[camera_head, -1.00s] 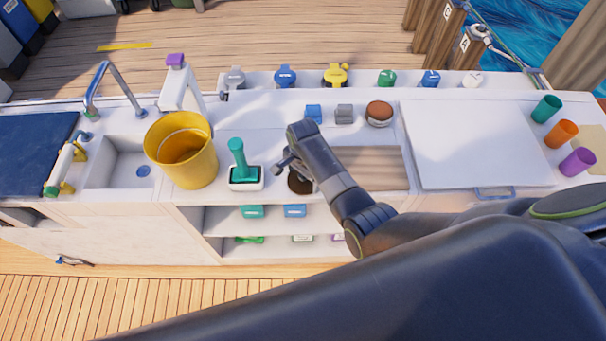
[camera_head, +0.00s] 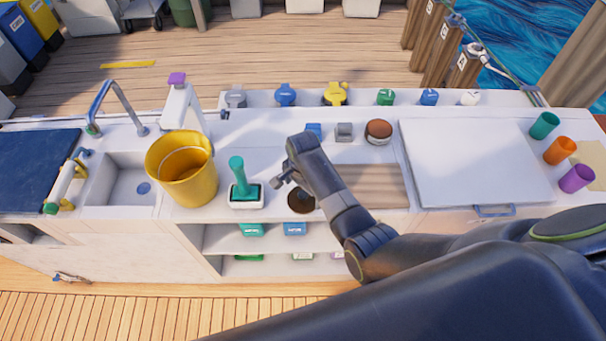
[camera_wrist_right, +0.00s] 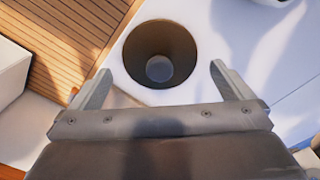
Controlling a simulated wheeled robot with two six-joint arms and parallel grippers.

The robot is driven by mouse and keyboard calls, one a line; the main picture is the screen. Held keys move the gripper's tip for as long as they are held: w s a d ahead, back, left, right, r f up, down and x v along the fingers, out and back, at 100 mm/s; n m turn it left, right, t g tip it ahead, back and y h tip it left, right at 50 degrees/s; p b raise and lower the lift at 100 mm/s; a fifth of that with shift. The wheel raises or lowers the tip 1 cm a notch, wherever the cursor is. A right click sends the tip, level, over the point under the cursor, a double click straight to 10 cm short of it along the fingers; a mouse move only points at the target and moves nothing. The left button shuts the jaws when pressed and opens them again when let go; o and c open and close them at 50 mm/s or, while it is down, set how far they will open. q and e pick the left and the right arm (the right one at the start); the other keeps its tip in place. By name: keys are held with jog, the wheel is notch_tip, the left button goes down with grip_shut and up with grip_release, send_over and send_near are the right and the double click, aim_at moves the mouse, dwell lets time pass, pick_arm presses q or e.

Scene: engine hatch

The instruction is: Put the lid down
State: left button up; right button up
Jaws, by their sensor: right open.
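A square white lid (camera_head: 478,160) with a blue handle (camera_head: 494,211) at its front edge lies on the right part of the counter. It looks flat, but I cannot tell if it is fully seated. My right gripper (camera_head: 283,180) is left of the lid and apart from it, over the round dark hole (camera_head: 301,202) in the counter. In the right wrist view its fingers (camera_wrist_right: 160,72) are spread and empty, with the hole (camera_wrist_right: 160,50) ahead between them. A grey round bottom shows inside the hole. My left gripper is not in view.
A green-handled tool in a white holder (camera_head: 246,196) and a yellow bucket (camera_head: 182,168) stand left of my right gripper. A brown-topped round container (camera_head: 378,131) stands behind it. Cups, including an orange cup (camera_head: 560,150), stand at the right. A wooden panel (camera_head: 375,185) lies beside the lid.

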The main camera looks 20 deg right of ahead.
aim_at(303, 193)
notch_tip(303, 193, up, 10)
jog(key=shift+f, duration=0.15)
dwell(0.6)
jog(key=s+d+f+n+t, duration=0.1)
jog(key=s+d+f+n, duration=0.15)
jog(key=s+d, duration=0.35)
jog(key=s+d+f+n+t, duration=0.1)
jog(key=s+d+n, duration=0.25)
jog(key=s, duration=0.55)
jog(key=s+d+r+n+t+h, duration=0.1)
jog(key=s+d+r+n, duration=0.2)
jog(key=s, duration=0.4)
jog(key=s+d+r+n+t+h, duration=0.1)
jog(key=s+d+r+n, duration=0.2)
jog(key=s, duration=0.4)
notch_tip(303, 193, down, 28)
jog(key=d+f+g+b, duration=0.1)
jog(key=g+b, duration=0.1)
jog(key=b, duration=0.2)
jog(key=s+a+f+y+b, duration=0.1)
jog(key=s+f+b, duration=0.1)
jog(key=s+f, duration=1.3)
notch_tip(303, 193, down, 3)
jog(key=shift+s+r+g, duration=0.1)
jog(key=shift+s+g, duration=0.1)
jog(key=shift+g, duration=0.2)
